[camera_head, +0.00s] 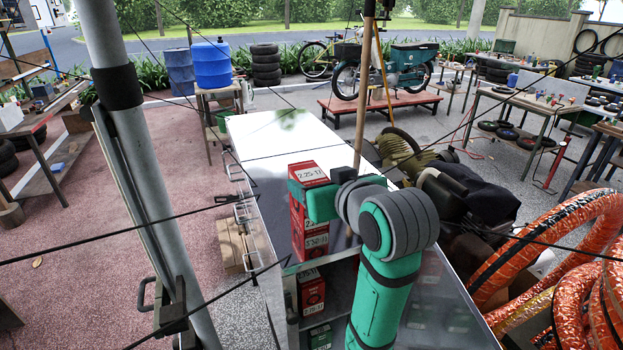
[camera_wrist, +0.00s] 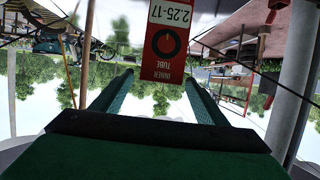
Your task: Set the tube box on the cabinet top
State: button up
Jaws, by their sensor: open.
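A red tube box (camera_head: 309,172) with a white "2.25-17" label stands at the near end of the metal cabinet top (camera_head: 284,127). More red label faces show below it; I cannot tell whether these are another box or a reflection. My gripper (camera_head: 315,202) is beside the box and hides part of its middle. In the wrist view, the box (camera_wrist: 164,42) shows between the fingertips of my open gripper (camera_wrist: 158,78), close to the right finger. The left finger is apart from it. Contact with the right finger is unclear.
The far cabinet top is clear. A grey pole (camera_head: 125,130) and thin cables cross the left. A wooden pole (camera_head: 362,90), compressor (camera_head: 460,192) and orange hoses (camera_head: 550,250) stand right.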

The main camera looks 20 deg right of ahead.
jog(key=v, duration=0.6)
jog(key=shift+s, duration=0.4)
jog(key=shift+r, duration=0.15)
